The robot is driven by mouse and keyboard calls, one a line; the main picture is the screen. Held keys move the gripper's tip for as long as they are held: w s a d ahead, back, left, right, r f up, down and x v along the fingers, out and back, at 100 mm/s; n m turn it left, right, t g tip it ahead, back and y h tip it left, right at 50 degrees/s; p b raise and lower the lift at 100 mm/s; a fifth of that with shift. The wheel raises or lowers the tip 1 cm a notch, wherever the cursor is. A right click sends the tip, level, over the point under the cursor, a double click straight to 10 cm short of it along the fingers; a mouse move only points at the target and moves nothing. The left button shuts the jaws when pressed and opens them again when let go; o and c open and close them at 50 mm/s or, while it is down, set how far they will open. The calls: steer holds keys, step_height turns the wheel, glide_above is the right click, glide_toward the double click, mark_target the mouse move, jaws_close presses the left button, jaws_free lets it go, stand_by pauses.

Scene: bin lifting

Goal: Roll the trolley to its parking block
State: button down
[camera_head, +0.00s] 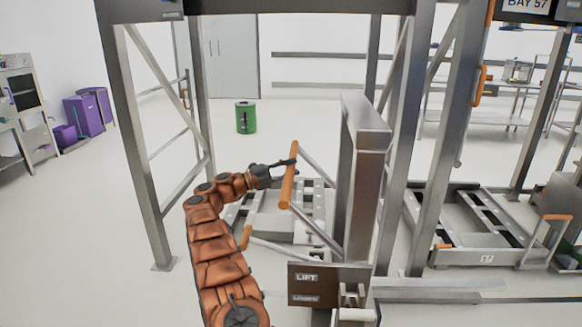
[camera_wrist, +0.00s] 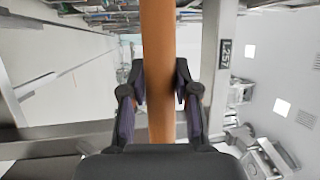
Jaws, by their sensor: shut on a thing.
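My gripper (camera_head: 278,168) is shut on an orange handle bar (camera_head: 288,182) near the middle of the head view. In the wrist view my gripper (camera_wrist: 160,85) has one finger on each side of the orange handle bar (camera_wrist: 158,40). Grey bars run from the handle toward the lower right. A low grey trolley frame (camera_head: 262,228) stands on the floor inside the metal lift frame, behind my arm. The grey post partly hides where the handle bars end. I cannot pick out a parking block for certain.
A thick grey post (camera_head: 362,185) and a panel marked LIFT (camera_head: 318,279) stand just right of the handle. Another low trolley (camera_head: 487,257) with an orange handle is at right. A green bin (camera_head: 246,117) stands behind.

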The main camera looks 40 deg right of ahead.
steer(key=shift+w+a+r, duration=0.2)
steer(key=shift+w, duration=0.1)
steer(key=shift+w+a+f, duration=0.15)
steer(key=shift+w+a, duration=0.5)
steer(key=shift+a, duration=0.1)
steer(key=c, duration=1.3)
jaws_free()
steer(key=shift+s+d, duration=0.15)
steer(key=shift+o, duration=0.8)
steer(key=shift+s+d, duration=0.35)
steer(key=shift+o, duration=0.9)
steer(key=shift+d, duration=0.1)
steer(key=shift+o, duration=0.6)
steer(key=shift+w+a, duration=0.2)
steer(key=shift+a, duration=0.05)
